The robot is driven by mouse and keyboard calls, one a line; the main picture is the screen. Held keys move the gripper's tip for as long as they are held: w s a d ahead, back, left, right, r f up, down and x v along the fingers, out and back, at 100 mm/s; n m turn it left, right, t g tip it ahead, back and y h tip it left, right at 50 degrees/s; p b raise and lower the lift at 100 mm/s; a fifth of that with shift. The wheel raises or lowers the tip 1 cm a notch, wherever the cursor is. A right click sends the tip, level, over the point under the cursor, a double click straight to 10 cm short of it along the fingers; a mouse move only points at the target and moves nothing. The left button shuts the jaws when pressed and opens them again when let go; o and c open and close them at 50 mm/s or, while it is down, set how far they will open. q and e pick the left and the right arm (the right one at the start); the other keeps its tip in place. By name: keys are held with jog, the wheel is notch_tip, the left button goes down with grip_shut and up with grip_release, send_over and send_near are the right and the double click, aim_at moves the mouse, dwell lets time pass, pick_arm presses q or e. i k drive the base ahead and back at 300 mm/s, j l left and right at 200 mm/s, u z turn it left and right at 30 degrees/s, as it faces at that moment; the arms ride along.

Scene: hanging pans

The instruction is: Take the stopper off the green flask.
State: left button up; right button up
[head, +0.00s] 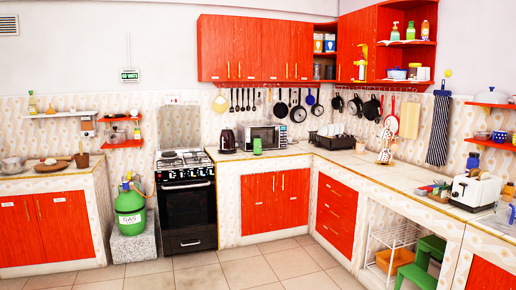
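I cannot make out a green flask with a stopper for certain. A small light-green upright container (257,146) stands on the back counter in front of the microwave; its top is too small to tell whether it has a stopper. A large green gas cylinder (130,210) marked "GAS" stands on a pale block at the left of the stove. Neither of my grippers shows in the head view.
The stove (186,200) stands between the left and back counters. A black kettle (227,140) and a microwave (264,135) stand on the back counter. A toaster (476,190) is on the right counter, green stools (424,262) below. The tiled floor (225,270) is clear in the middle.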

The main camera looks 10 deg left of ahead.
aim_at(257, 143)
jog(key=i, duration=5.95)
jog(key=l+z, duration=0.05)
jog(key=l, duration=0.05)
